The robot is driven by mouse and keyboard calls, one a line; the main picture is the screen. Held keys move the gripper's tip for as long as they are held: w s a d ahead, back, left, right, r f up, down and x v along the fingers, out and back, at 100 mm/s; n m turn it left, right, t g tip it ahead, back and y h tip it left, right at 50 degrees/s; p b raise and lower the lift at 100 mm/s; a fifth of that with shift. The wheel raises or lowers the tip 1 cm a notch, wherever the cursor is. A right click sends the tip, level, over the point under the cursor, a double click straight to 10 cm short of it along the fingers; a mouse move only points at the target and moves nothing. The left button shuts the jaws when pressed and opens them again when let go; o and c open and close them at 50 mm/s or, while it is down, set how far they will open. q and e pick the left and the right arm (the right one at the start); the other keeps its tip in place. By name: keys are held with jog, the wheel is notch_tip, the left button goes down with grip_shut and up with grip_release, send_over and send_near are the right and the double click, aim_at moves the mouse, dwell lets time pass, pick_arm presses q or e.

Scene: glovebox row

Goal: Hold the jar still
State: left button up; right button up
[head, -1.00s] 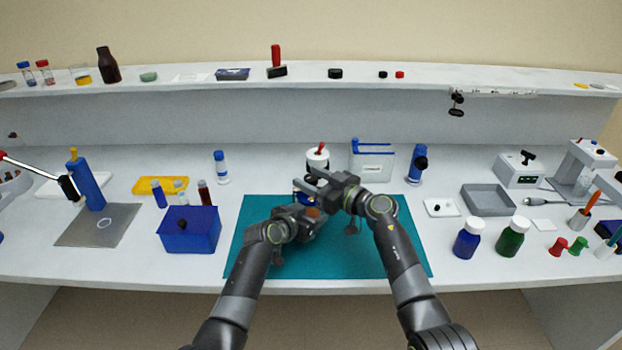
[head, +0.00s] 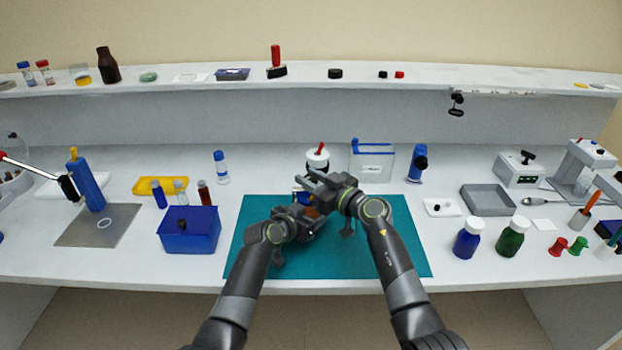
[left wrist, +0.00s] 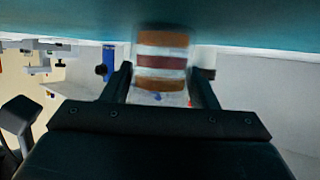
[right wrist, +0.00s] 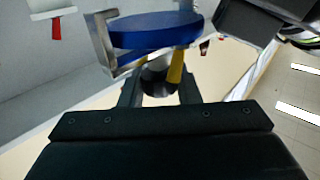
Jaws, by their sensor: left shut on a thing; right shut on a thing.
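The jar (left wrist: 162,62) shows brown, white and dark red bands in the left wrist view, between the fingers of my left gripper (left wrist: 160,90), which is shut on it. In the head view only a brownish bit of the jar (head: 312,211) shows over the teal mat; the arms hide the rest. Its blue lid (right wrist: 155,32) shows in the right wrist view, with a metal-jawed tool (right wrist: 103,42) around its edge. My right gripper (right wrist: 160,92) is shut on this tool near its yellow and dark parts, above the left gripper. Whether the metal touches the lid, I cannot tell.
The teal mat (head: 390,262) is otherwise clear.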

jog(key=shift+f+m+t+h, duration=0.15)
jog(key=shift+m+t+h, duration=1.45)
jog(key=shift+h, duration=0.6)
jog(key=shift+m, duration=0.3)
jog(key=o, duration=0.9)
jog(key=shift+o, duration=0.2)
jog(key=v, duration=0.7)
jog(key=shift+s, duration=0.25)
